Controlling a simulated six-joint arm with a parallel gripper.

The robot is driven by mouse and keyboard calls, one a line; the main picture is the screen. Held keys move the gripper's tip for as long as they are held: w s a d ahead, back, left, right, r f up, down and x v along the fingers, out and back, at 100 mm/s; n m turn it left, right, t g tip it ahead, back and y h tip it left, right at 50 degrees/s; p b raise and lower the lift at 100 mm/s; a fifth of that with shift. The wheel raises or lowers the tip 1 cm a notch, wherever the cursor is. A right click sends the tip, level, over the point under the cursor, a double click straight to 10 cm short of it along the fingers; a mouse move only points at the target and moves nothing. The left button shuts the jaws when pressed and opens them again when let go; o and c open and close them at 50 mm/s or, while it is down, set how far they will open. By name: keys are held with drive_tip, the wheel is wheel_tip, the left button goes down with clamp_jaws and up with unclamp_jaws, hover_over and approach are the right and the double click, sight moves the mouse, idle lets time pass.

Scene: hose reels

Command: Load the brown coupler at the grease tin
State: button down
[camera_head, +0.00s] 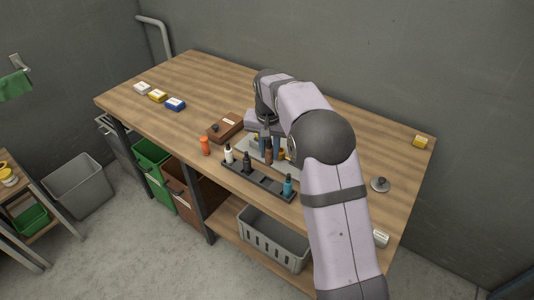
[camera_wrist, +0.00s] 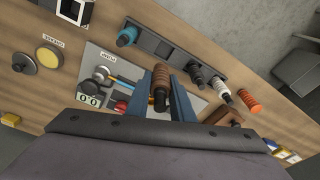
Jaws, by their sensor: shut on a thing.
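My gripper (camera_wrist: 160,98) is shut on the brown coupler (camera_wrist: 161,80), which stands between its two blue fingers. In the head view the brown coupler (camera_head: 268,157) shows at the gripper (camera_head: 269,146), above the grey plate behind the rack. Whether it is clear of the plate, I cannot tell. In the wrist view a round tin with a yellow top (camera_wrist: 47,58), probably the grease tin, stands left of the gripper, apart from the coupler. My arm hides this tin in the head view.
A dark rack (camera_head: 262,180) holds white, black and teal couplers, with a gap between black and teal. A brown box (camera_head: 225,127), a gauge (camera_wrist: 90,98) and a knobbed grey disc (camera_head: 380,185) are around. The table's back left is clear.

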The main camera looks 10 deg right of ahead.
drive_tip(key=s+d+r+m, duration=0.2)
drive_tip(key=d+m, duration=0.2)
drive_tip(key=d, duration=1.4)
drive_tip(key=s+d+f+m+t+h+b, duration=0.15)
drive_tip(key=s+d+m, duration=0.25)
drive_tip(key=s+d, duration=0.7)
drive_tip(key=w+n, duration=0.1)
drive_tip(key=n, duration=0.1)
drive_tip(key=w+f+n+t+y, duration=0.1)
drive_tip(key=w+n, duration=0.1)
drive_tip(key=n, duration=0.1)
drive_tip(key=w+n+t+y, duration=0.1)
drive_tip(key=w+n, duration=0.1)
drive_tip(key=n, duration=0.1)
drive_tip(key=shift+a+f+y, duration=0.15)
drive_tip(key=shift+f+y, duration=0.1)
drive_tip(key=shift+f, duration=0.15)
